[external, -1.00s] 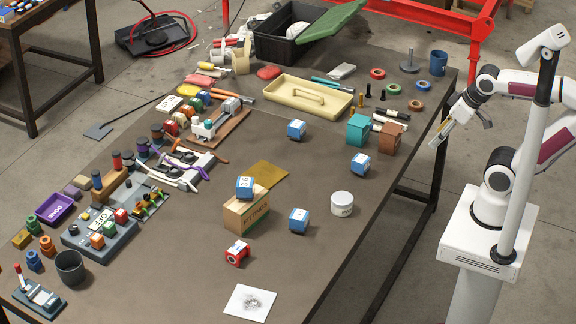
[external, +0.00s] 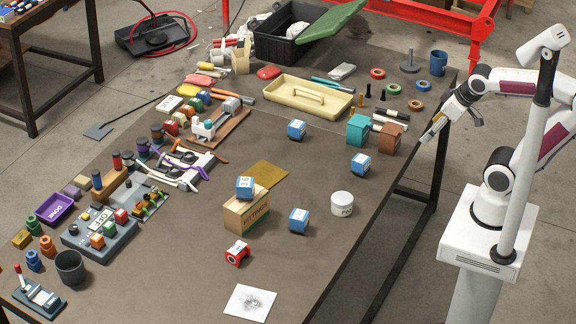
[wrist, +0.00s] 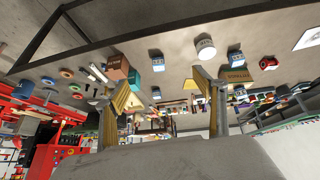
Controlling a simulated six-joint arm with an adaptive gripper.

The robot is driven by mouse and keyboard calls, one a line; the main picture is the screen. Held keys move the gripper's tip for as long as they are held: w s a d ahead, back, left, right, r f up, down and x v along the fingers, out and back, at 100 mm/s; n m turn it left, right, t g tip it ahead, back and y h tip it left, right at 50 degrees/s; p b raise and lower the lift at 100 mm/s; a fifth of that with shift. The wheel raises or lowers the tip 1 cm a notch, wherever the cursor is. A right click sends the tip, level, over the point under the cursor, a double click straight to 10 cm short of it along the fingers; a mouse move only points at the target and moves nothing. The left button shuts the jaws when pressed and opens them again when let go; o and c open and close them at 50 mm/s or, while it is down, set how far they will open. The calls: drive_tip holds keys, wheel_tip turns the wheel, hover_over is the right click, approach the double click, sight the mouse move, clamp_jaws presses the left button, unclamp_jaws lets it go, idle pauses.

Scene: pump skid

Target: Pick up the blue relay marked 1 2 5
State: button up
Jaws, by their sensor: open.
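Several blue-and-white relays are on the table: one at the back middle (external: 297,130), one right of centre (external: 361,164), one nearer the front (external: 299,221), and one on top of the FITTINGS box (external: 245,187). Their markings are too small to read surely, so I cannot tell which is marked 1 2 5. My gripper (external: 455,128) is open and empty at the table's right edge, right of the brown block and apart from every relay. In the wrist view, the relays show small and distant beyond the parted fingers.
A teal block (external: 357,130) and a brown block (external: 390,138) stand between my gripper and the relays. A white round tin (external: 342,204), the FITTINGS box (external: 246,214) and a red cube (external: 237,253) are nearby. The front right of the table is mostly clear.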

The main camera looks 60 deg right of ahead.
drive_tip(key=w+d+f+t+h, duration=0.1)
drive_tip(key=w+d+f, duration=0.2)
drive_tip(key=w+d, duration=0.4)
drive_tip(key=w+d+f+t+h, duration=0.1)
drive_tip(key=w+d+f, duration=0.35)
drive_tip(key=w, duration=0.45)
drive_tip(key=n+t+y, duration=0.2)
drive_tip(key=t+y, duration=0.1)
drive_tip(key=y, duration=0.4)
approach(368, 158)
drive_tip(key=w, duration=0.1)
drive_tip(key=w+f, duration=0.1)
drive_tip(key=w, duration=0.1)
drive_tip(key=w+f, duration=0.1)
drive_tip(key=shift+w+d, duration=0.15)
drive_tip(key=shift+w, duration=0.25)
drive_tip(key=shift+s+a+f+m+y, duration=0.3)
drive_tip(key=shift+s+a+m+y, duration=0.1)
drive_tip(key=shift+a+y, duration=0.3)
drive_tip(key=shift+x, duration=1.35)
